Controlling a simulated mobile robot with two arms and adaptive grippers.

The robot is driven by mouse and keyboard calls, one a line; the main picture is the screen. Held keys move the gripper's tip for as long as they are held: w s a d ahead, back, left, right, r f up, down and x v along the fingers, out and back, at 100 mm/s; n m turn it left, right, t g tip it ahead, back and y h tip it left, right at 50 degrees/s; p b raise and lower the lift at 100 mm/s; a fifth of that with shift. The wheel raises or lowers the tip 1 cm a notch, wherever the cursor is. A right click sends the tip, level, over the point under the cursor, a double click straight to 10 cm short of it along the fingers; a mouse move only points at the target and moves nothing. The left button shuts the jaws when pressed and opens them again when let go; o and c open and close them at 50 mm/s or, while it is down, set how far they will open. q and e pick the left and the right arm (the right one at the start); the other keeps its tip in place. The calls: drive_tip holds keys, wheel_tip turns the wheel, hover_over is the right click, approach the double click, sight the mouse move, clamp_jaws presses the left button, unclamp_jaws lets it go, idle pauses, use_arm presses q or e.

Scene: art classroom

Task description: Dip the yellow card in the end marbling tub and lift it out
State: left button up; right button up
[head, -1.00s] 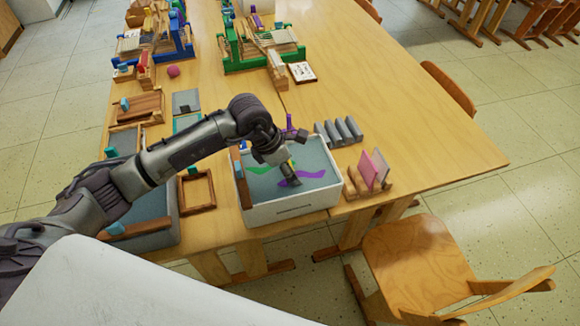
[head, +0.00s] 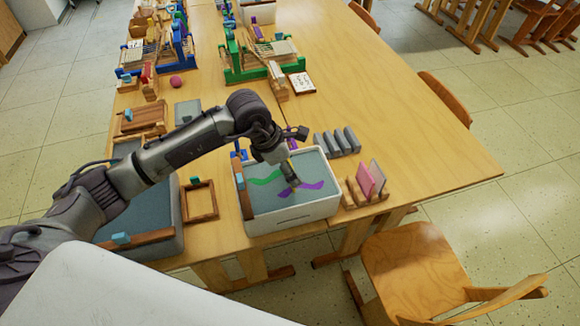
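The white marbling tub (head: 292,226) stands at the near end of the table. Its grey-blue liquid (head: 262,198) carries a green swirl (head: 266,178) and a purple swirl (head: 312,187). My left gripper (head: 292,184) points down over the middle of the tub, its fingertips low at the liquid beside the purple swirl. Whether the fingers are shut is unclear. My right gripper is not in view.
A wooden rack (head: 366,197) with a pink card (head: 364,179) and a grey card stands right of the tub. Grey blocks (head: 337,141) lie behind it. A chair (head: 418,270) stands near right. The table's right side is clear.

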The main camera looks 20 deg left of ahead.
use_arm(q)
drive_tip(key=shift+r+p, duration=1.2)
drive_tip(key=shift+r, duration=1.1)
drive_tip(key=shift+r+p, duration=1.5)
drive_tip(key=shift+r, duration=1.25)
